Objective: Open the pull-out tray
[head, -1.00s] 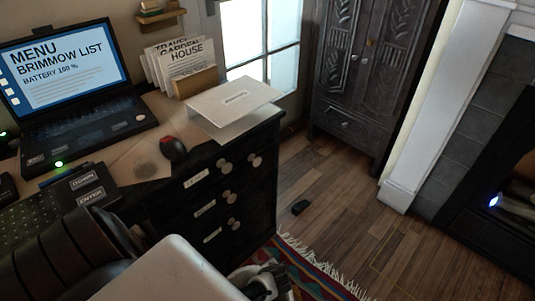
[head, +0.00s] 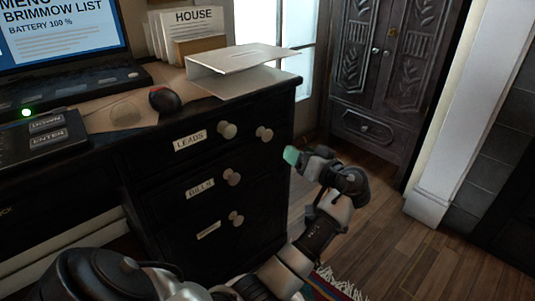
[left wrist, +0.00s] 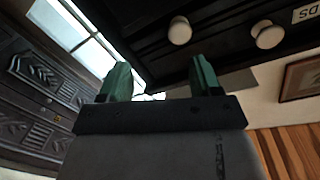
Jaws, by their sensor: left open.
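I cannot tell which part is the pull-out tray. A black desk pedestal has drawers with pale round knobs. The top drawer (head: 205,160) is labelled LEADS, the one below (head: 205,203) BILLS; a lower label is too blurred to read. All look shut. My left gripper (head: 294,155), with teal fingertips, is just right of the top drawer's right knob (head: 264,133), apart from it. In the left wrist view my gripper (left wrist: 162,82) is open and empty, with two knobs beyond it, one of them pale and round (left wrist: 180,31). My right gripper is out of view.
A dark carved cabinet (head: 365,75) stands behind. The wooden floor (head: 400,245) at the right is clear.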

